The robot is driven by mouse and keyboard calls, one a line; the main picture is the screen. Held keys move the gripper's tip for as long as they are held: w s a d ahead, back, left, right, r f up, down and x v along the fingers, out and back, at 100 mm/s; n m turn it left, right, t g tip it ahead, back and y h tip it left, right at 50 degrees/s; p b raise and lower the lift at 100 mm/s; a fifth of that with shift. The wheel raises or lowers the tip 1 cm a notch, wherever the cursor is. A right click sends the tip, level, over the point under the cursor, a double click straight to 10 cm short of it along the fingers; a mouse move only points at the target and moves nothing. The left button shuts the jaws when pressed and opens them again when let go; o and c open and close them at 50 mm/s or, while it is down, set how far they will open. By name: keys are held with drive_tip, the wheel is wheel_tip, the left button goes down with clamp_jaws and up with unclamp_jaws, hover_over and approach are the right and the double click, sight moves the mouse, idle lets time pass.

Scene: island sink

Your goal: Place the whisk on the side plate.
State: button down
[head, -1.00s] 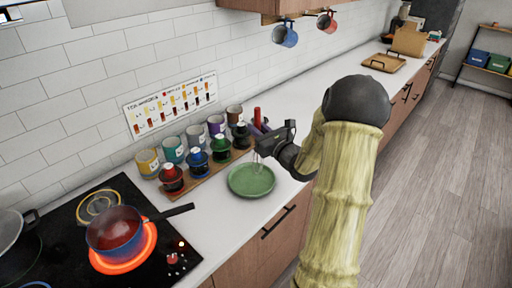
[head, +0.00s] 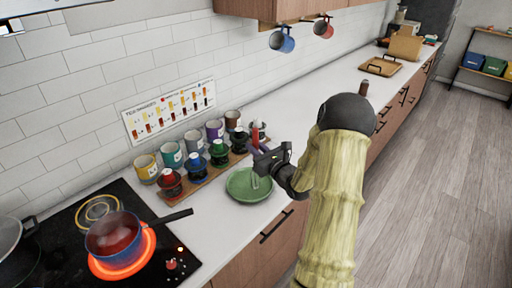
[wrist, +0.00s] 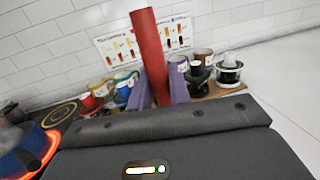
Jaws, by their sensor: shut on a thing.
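The whisk has a red handle (head: 255,132), which also rises between purple fingers in the wrist view (wrist: 150,55). My gripper (head: 259,149) is shut on this handle and holds the whisk roughly upright. The whisk's wire end hangs down over the green side plate (head: 238,194), toward its right half. I cannot tell whether the wires touch the plate. The plate lies flat on the white counter, and its right edge is partly behind my gripper. The plate and the wires do not show in the wrist view.
The counter (head: 320,95) beyond my arm is mostly clear.

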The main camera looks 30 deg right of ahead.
drive_tip(key=shift+f, duration=0.2)
drive_tip(key=c, duration=1.3)
unclamp_jaws()
drive_tip(key=shift+s+r, duration=0.1)
drive_tip(key=shift+r, duration=0.1)
drive_tip(key=s+d+b, duration=0.2)
drive_tip(key=s+b, duration=0.1)
drive_tip(key=s, duration=0.8)
drive_tip(key=shift+s+f, duration=0.3)
drive_tip(key=shift+f, duration=0.15)
drive_tip(key=shift+a, duration=0.1)
